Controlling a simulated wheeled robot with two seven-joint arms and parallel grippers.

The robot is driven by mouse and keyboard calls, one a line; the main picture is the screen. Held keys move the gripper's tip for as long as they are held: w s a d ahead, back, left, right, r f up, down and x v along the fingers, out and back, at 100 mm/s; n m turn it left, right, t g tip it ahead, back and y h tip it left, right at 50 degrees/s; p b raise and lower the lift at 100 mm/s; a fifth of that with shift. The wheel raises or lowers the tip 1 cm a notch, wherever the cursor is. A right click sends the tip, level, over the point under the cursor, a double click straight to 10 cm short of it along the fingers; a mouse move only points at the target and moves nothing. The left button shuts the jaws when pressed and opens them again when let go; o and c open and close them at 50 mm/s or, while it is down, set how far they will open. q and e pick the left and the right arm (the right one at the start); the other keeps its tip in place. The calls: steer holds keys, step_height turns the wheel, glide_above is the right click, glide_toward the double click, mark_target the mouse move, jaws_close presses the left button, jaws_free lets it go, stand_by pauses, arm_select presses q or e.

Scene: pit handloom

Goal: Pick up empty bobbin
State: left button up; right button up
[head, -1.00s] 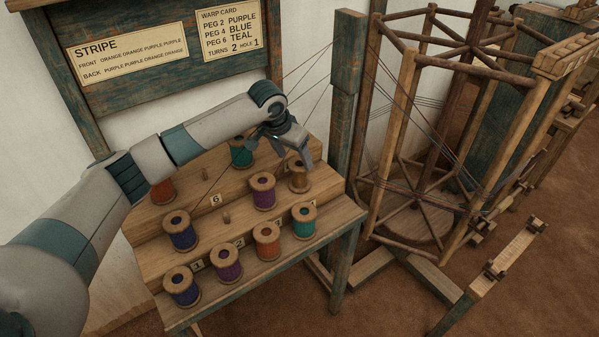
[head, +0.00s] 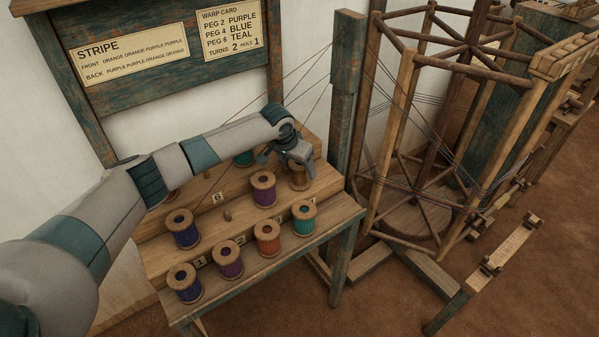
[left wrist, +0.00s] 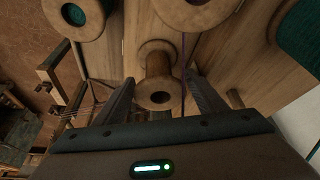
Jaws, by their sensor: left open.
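The empty bobbin (head: 299,183) is bare wood and stands at the right end of the rack's middle step. In the left wrist view the empty bobbin (left wrist: 158,94) sits between my two fingers, its holed end facing the camera. My left gripper (head: 303,168) is open and comes down over its top, partly hiding it in the head view. In the left wrist view the left gripper's fingers (left wrist: 160,100) lie on either side of the bobbin, and I cannot tell whether they touch it. My right gripper is not in view.
A purple bobbin (head: 263,190) stands just left of the empty one. A teal bobbin (head: 304,218) and an orange bobbin (head: 267,237) stand on the front step. The rack's post (head: 345,100) rises close to the right of my gripper. The warping reel (head: 440,150) stands beyond it.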

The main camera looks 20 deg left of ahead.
arm_select(q)
steer(key=p+x, duration=0.1)
steer(key=x, duration=0.1)
steer(key=shift+w+d+f, duration=0.1)
steer(key=shift+d+f, duration=0.05)
steer(key=shift+f, duration=0.2)
steer(key=shift+p+x, duration=0.3)
steer(key=shift+x, duration=0.45)
steer(key=c, duration=0.8)
